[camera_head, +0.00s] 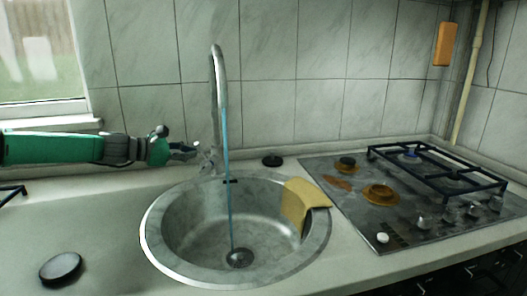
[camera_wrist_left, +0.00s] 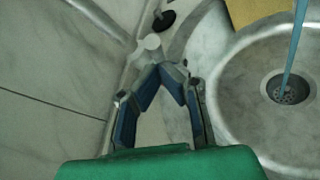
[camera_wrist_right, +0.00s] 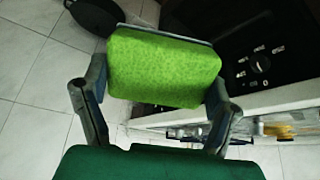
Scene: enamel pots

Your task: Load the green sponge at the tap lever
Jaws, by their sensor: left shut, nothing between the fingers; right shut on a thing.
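The green sponge (camera_wrist_right: 165,68) shows only in the right wrist view. My right gripper (camera_wrist_right: 157,92) is shut on it, with one finger at each side, held above the floor near the counter's front. The tap (camera_head: 217,90) rises behind the round steel sink (camera_head: 160,245), and a blue stream of water (camera_head: 228,170) falls from it to the drain. The tap lever (camera_head: 207,160) is at the tap's base; its pale knob also shows in the left wrist view (camera_wrist_left: 151,42). My left gripper (camera_head: 188,150) is shut and empty, just left of the lever; its fingertips (camera_wrist_left: 166,68) are close to the knob. Contact is unclear.
A yellow cloth (camera_head: 303,203) hangs over the sink's right rim. Dark round lids lie left of the sink (camera_head: 61,269) and behind it (camera_head: 272,160). A stained hob (camera_head: 345,205) with a black grate is at the right. The left counter is mostly clear.

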